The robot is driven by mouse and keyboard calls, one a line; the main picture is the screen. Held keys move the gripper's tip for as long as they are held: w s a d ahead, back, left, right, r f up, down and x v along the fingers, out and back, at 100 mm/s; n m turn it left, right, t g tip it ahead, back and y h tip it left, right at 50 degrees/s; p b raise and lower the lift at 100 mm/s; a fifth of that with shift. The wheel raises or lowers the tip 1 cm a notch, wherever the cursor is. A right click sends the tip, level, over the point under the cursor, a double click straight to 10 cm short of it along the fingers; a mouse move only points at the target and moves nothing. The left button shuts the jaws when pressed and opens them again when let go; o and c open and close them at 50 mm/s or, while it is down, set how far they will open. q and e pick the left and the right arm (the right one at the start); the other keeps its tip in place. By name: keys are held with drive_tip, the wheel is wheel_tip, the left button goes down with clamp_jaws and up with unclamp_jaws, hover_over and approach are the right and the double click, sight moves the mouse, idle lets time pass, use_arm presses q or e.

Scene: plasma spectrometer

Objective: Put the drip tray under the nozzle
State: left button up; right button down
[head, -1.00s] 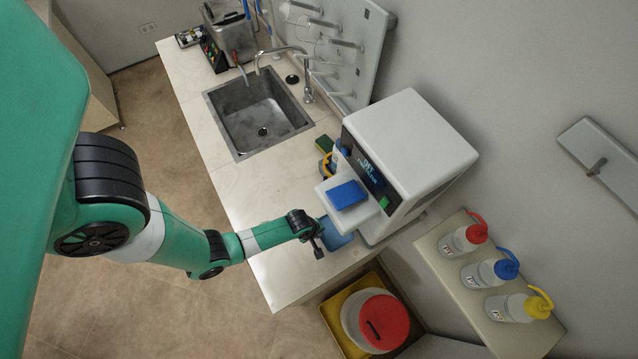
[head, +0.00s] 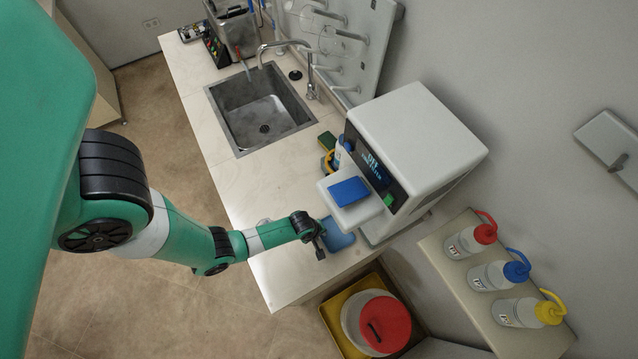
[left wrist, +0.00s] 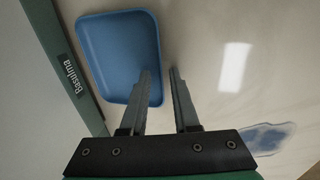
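The drip tray is a shallow blue tray (head: 340,236) on the counter in front of the white spectrometer (head: 415,135). In the left wrist view the tray (left wrist: 112,50) lies at upper left, beside the machine's base. My left gripper (head: 320,245) is at the tray's near edge. In the left wrist view its fingers (left wrist: 160,72) stand apart, one over the tray's inside and one beyond its right rim. Whether they touch the rim I cannot tell. The nozzle cannot be made out; the machine's overhang (head: 328,190) covers that area. My right gripper is out of view.
A blue sponge-like block (head: 349,191) sits on the overhang. A blue wet-looking patch (left wrist: 266,137) is on the counter. The sink (head: 258,108) lies farther back. A red-lidded bucket (head: 385,322) stands below the counter's end, and several bottles stand on a shelf (head: 535,343) at right.

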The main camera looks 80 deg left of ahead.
use_arm(q)
drive_tip(key=shift+s, duration=0.1)
drive_tip(key=p+v, duration=0.6)
drive_tip(key=v, duration=0.1)
drive_tip(key=shift+r, duration=0.35)
